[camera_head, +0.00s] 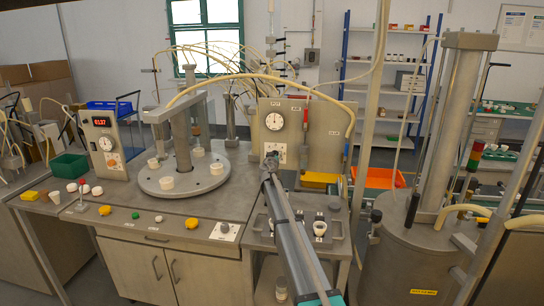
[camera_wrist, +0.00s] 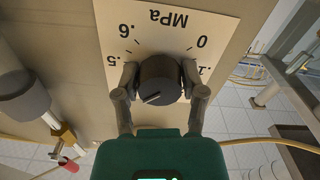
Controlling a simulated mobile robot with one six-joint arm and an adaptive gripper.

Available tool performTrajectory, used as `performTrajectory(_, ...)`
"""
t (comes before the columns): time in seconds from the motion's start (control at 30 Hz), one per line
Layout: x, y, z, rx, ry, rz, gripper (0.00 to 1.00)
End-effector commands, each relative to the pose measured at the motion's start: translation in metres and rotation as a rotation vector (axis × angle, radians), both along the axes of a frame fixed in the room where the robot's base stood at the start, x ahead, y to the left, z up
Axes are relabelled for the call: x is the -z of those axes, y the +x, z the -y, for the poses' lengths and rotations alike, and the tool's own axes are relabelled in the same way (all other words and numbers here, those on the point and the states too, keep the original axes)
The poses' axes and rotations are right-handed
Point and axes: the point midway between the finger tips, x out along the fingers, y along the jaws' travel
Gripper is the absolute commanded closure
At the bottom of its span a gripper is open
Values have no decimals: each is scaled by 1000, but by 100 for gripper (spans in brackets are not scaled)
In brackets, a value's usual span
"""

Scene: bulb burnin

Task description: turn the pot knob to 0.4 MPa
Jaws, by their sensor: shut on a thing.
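The pot knob (camera_wrist: 160,80) is a dark round knob on a pale scale plate (camera_wrist: 165,22) marked MPa. In the wrist view the plate appears upside down. The marks .6, .5, 0 and .1 show; the lower part of the scale is hidden by my gripper. The knob's white line points to the lower left in the picture, below .5; which mark it meets is hidden. My gripper (camera_wrist: 160,84) is shut on the knob, one finger on each side. In the head view my arm reaches the panel (camera_head: 330,130), its end covering the knob.
A round gauge (camera_head: 274,121) sits above the plate on the panel; its reading is too small to tell. A yellow bin (camera_head: 319,180) stands to the right of my arm. A grey tank (camera_head: 410,255) stands further right. Hoses arch overhead.

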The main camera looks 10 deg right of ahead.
Motion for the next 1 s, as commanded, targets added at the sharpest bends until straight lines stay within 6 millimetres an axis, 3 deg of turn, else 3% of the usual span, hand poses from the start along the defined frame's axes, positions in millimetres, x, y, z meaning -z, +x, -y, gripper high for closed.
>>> performTrajectory(0.07, 0, 0, -3, -6, 0, 0, 94)
performTrajectory(0.1, 0, 0, -3, -6, 0, 0, 43)
performTrajectory(0.27, 0, 0, -2, -4, 0, 0, 13)
performTrajectory(0.73, 0, -2, -1, -1, -1, 0, 13)
performTrajectory(1.0, 0, -21, -7, -1, -1, 0, 13)
